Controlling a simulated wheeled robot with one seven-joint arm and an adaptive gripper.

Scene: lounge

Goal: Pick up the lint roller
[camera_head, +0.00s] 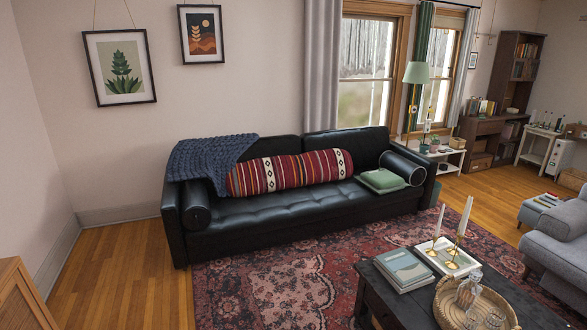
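I cannot make out a lint roller anywhere in the camera_head view. Items on the far side table and desk are too small to tell apart. My gripper is not in view.
A black sofa (290,213) stands against the wall, with a blue throw, striped bolster (291,172) and green cushions (383,181). A dark coffee table (377,287) at front right holds books, candles and a woven tray (446,308). A grey armchair (560,235) is far right. Wooden floor (130,275) at left is clear.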

